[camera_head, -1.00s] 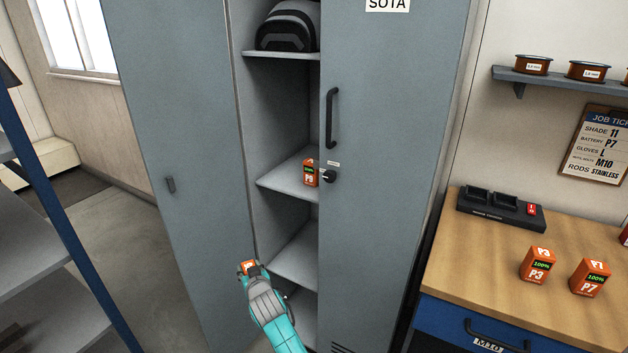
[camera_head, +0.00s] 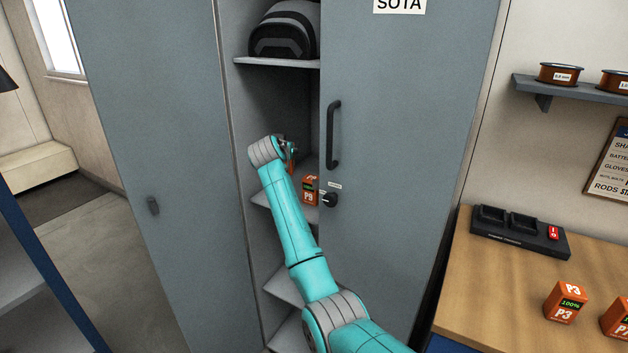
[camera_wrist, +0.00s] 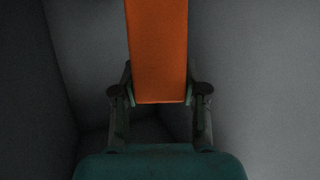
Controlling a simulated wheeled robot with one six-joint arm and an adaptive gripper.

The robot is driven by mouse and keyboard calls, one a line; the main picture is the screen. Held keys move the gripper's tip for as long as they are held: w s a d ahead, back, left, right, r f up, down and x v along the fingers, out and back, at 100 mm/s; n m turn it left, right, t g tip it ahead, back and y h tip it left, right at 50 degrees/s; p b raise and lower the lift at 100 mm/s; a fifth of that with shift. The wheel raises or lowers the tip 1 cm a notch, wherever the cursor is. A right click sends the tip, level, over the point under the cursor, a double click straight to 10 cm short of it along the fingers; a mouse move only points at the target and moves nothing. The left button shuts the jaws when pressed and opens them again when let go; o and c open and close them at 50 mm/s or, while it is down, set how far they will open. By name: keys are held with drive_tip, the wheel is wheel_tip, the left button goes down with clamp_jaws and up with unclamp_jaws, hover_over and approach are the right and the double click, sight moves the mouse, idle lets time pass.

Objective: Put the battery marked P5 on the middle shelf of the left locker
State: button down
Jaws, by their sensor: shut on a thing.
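My gripper (camera_head: 288,150) is inside the open locker, just above the shelf (camera_head: 262,198) that carries a battery marked P9 (camera_head: 310,190). It is shut on an orange battery (camera_wrist: 158,50), which fills the upper middle of the wrist view between the two fingers. Only a sliver of that battery shows in the head view, and its marking is hidden. The held battery is to the left of and behind P9 in the picture. My arm hides part of the shelf.
A dark helmet-like thing (camera_head: 285,30) sits on the shelf above. A grey door panel (camera_head: 150,150) stands left of the opening; a door labelled SOTA (camera_head: 410,120) is on the right. A battery marked P3 (camera_head: 566,302) and a charger (camera_head: 518,233) are on the workbench (camera_head: 490,290).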

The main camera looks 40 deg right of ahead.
drive_tip(key=shift+w+d, duration=0.1)
drive_tip(key=shift+d, duration=0.15)
drive_tip(key=shift+d+f, duration=0.1)
drive_tip(key=shift+f, duration=4.6)
drive_tip(key=c, duration=0.9)
unclamp_jaws()
drive_tip(key=shift+f, duration=0.2)
drive_tip(key=shift+r, duration=0.15)
drive_tip(key=v, duration=1.2)
